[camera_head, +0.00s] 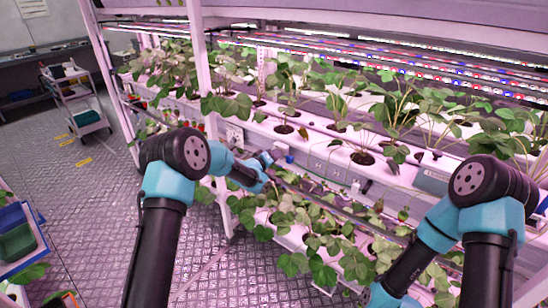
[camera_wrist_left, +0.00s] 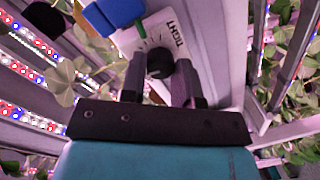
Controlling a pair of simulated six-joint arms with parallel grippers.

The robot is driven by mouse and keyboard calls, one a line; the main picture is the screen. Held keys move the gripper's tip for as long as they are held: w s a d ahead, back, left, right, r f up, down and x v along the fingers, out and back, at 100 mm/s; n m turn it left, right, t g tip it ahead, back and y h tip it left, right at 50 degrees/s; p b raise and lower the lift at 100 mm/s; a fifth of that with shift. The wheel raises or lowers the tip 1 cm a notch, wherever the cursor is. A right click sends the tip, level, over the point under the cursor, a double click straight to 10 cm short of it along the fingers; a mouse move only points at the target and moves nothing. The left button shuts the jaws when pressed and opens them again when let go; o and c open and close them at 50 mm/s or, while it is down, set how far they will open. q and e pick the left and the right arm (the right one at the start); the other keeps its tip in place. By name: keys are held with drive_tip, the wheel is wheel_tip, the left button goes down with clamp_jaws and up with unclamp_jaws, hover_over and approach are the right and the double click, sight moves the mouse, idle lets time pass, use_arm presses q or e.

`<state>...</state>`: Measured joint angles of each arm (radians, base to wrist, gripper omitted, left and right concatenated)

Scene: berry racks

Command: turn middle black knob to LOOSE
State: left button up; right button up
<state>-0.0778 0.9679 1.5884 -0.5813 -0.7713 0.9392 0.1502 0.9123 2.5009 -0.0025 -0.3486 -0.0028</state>
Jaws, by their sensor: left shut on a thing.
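The black knob (camera_wrist_left: 159,60) sits on a white label plate (camera_wrist_left: 176,22) that reads TIGHT, seen sideways in the left wrist view. Only this one knob shows clearly; a LOOSE mark is not visible. My left gripper (camera_wrist_left: 161,66) has its two dark fingers on either side of the knob and is shut on it. In the head view my left gripper (camera_head: 268,160) is at the front of the rack, and the knob cannot be made out there. My right arm stands at the right, and its gripper is not in view.
A blue block (camera_wrist_left: 119,10) with a green piece is close beside the label plate. Plant racks (camera_head: 320,133) with leafy strawberry plants surround the left gripper. A trolley (camera_head: 80,100) stands far left. The floor (camera_head: 100,215) at left is mostly clear.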

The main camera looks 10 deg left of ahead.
idle(0.3)
use_arm(q)
drive_tip(key=o, duration=0.9)
drive_tip(key=shift+a, duration=0.1)
drive_tip(key=v, duration=1.7)
drive_tip(key=shift+s+a, duration=0.1)
drive_tip(key=s+a+f+g+y, duration=0.1)
drive_tip(key=s+f+g, duration=0.1)
drive_tip(key=s+f, duration=0.3)
drive_tip(key=s+f+g+y, duration=0.2)
drive_tip(key=f, duration=0.6)
drive_tip(key=s+f+m+g, duration=0.1)
drive_tip(key=s+f+g, duration=0.2)
drive_tip(key=s, duration=0.6)
drive_tip(key=s+f+g+y, duration=0.1)
drive_tip(key=s+f+g, duration=0.2)
drive_tip(key=s+f, duration=0.4)
drive_tip(key=s+a+f+m+g, duration=0.1)
drive_tip(key=s+f+g, duration=0.2)
drive_tip(key=s, duration=0.9)
wheel_tip(320, 180, down, 2)
drive_tip(key=shift+s+f+m+g+y, duration=0.1)
drive_tip(key=shift+m+g+y, duration=0.2)
drive_tip(key=shift+y, duration=0.1)
